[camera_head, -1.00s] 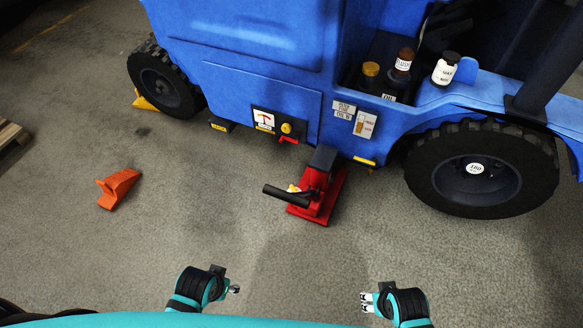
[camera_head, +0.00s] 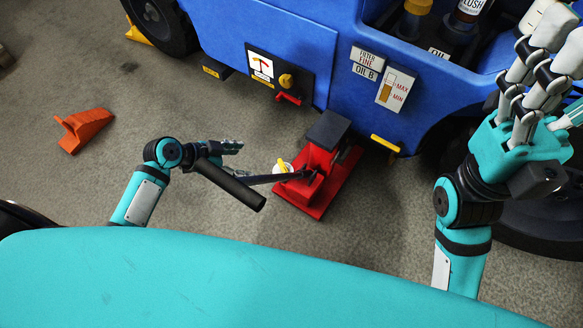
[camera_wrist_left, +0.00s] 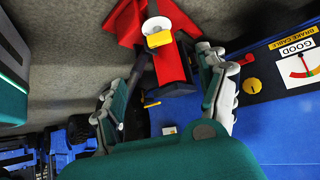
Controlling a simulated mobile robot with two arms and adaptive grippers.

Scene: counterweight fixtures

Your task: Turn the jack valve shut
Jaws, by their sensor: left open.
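The red jack (camera_head: 335,190) stands on the floor beside the blue vehicle, with a black pad on top. Its valve, a yellow knob on a white round part (camera_head: 283,166), is on its left side; the wrist view shows the yellow knob (camera_wrist_left: 159,40) too. The jack's black handle (camera_head: 230,185) sticks out to the left. My left gripper (camera_head: 232,147) is behind the handle, left of the valve and apart from it. In the wrist view its fingers (camera_wrist_left: 157,68) are spread, with the jack beyond and between them. My right gripper (camera_head: 558,38) is raised at the right, fingers extended, empty.
The blue vehicle (camera_head: 280,40) fills the back, with a panel holding a yellow knob and red lever (camera_head: 287,90). Bottles (camera_head: 415,20) stand in its recess. An orange wedge (camera_head: 84,130) lies on the floor at left. Floor left of the jack is mostly clear.

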